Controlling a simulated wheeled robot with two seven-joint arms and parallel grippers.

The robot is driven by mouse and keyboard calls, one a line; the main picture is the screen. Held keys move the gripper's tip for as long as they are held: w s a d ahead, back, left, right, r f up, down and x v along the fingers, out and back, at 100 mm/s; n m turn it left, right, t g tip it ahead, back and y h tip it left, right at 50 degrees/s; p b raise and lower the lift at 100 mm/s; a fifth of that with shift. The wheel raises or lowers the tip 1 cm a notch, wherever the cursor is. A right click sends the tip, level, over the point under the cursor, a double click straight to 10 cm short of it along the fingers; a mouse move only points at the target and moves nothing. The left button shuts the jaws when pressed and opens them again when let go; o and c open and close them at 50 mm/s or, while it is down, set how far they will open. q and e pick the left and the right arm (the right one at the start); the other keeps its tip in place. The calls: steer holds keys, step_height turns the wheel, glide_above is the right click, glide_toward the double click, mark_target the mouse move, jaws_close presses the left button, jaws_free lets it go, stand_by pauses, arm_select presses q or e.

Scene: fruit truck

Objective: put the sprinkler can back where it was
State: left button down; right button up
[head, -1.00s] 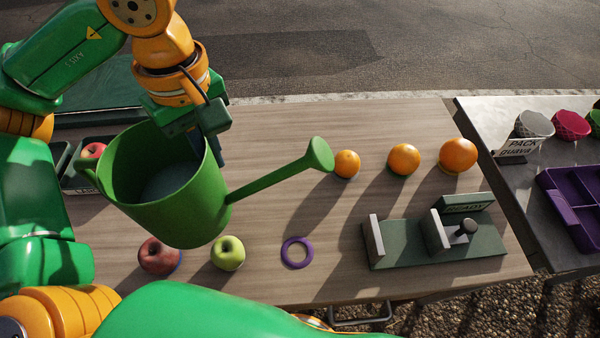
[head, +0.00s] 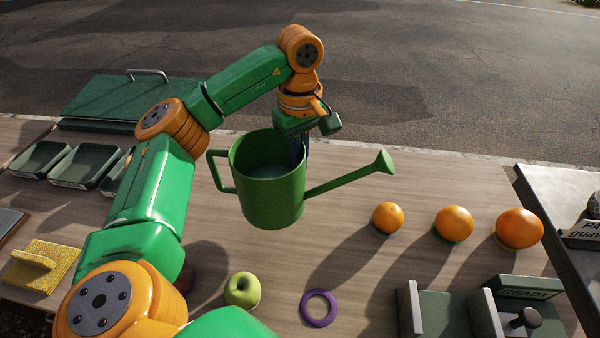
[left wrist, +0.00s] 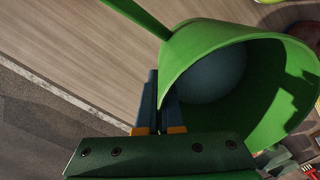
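The green sprinkler can (head: 272,203) is upright in the head view, with its spout pointing right and its handle on the left. My left gripper (head: 300,150) is at the can's far rim, its fingers shut on the wall. In the left wrist view the fingers (left wrist: 165,112) pinch the can's rim, and the can (left wrist: 285,110) shows its inside with a grey-blue surface in it. The can appears held above the wooden table (head: 350,165); its exact height is hard to tell. My right gripper is not in view.
Three oranges (head: 454,224) stand in a row to the right. A green apple (head: 242,290) and a purple ring (head: 318,308) lie in front. Green trays (head: 88,165) and a yellow sponge (head: 42,266) are at left. A grey-green fixture (head: 445,314) is at front right.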

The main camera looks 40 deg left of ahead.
arm_select(q)
steer(key=f, duration=0.1)
steer(key=w+f, duration=0.1)
steer(key=f, duration=0.1)
steer(key=a+f, duration=0.1)
steer(key=f, duration=0.1)
steer(key=shift+w, duration=0.2)
steer(key=c, duration=1.5)
jaws_free()
steer(key=shift+d+f, duration=0.1)
steer(key=o, duration=0.4)
steer(key=shift+s, duration=0.1)
steer(key=shift+o, duration=0.2)
step_height(320, 180, up, 12)
steer(key=p, duration=0.2)
steer(key=shift+r+p, duration=0.25)
steer(key=shift+p, duration=0.05)
